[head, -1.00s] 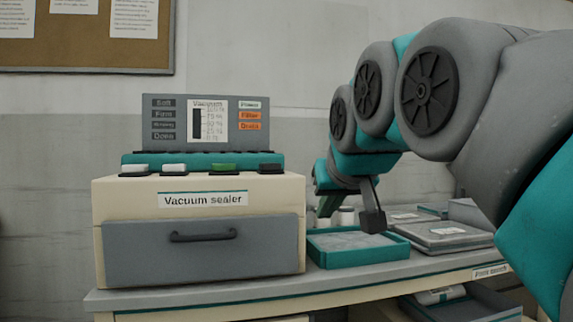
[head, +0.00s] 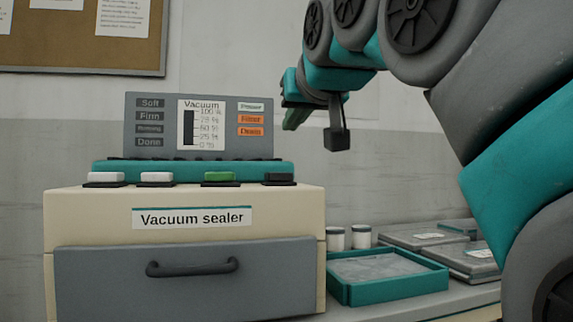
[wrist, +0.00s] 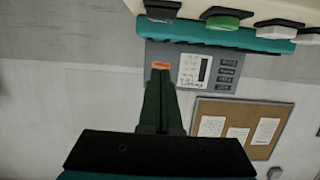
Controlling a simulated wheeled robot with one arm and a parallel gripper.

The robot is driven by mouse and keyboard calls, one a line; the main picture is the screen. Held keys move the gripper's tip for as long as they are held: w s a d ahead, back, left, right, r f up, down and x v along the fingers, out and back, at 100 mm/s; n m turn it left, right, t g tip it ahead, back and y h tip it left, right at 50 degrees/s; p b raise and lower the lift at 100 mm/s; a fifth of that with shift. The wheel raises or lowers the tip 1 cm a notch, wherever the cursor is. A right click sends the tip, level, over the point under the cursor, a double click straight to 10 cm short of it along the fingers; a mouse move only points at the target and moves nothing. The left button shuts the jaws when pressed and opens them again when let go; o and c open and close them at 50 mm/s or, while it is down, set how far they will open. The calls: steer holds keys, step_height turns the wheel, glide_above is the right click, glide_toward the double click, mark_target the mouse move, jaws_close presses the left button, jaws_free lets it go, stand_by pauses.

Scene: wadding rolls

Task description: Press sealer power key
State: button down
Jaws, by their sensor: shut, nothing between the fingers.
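The cream vacuum sealer (head: 90,217) stands at the left in the head view. Its front ledge carries two white keys (head: 156,178), a green key (head: 220,177) and a dark key (head: 279,178) at the right end. I cannot read any label on the keys. The grey panel (head: 222,140) behind them shows a pale Power label above orange Filter and Drain labels. My gripper (head: 290,122) is shut and empty, up at the panel's right edge, apart from the keys. In the upside-down wrist view its dark green fingers (wrist: 161,72) overlap the panel's edge, with the dark key (wrist: 163,8) beyond.
A teal tray (head: 398,291) stands right of the sealer, with small white-lidded jars (head: 361,237) behind it and flat grey cases (head: 425,236) further right. A drawer handle (head: 192,268) sticks out of the sealer's front. A notice board (head: 80,55) hangs on the wall.

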stand_by(0.3)
glide_above(278, 177)
steer(key=shift+w+d+f, duration=0.1)
steer(key=shift+w+f, duration=0.05)
steer(key=shift+f, duration=0.5)
steer(key=shift+w+f, duration=0.1)
steer(key=shift+f, duration=0.5)
steer(key=shift+s+f, duration=0.15)
steer(key=shift+f, duration=0.85)
steer(key=shift+f+b, duration=0.35)
steer(key=shift+f, duration=0.65)
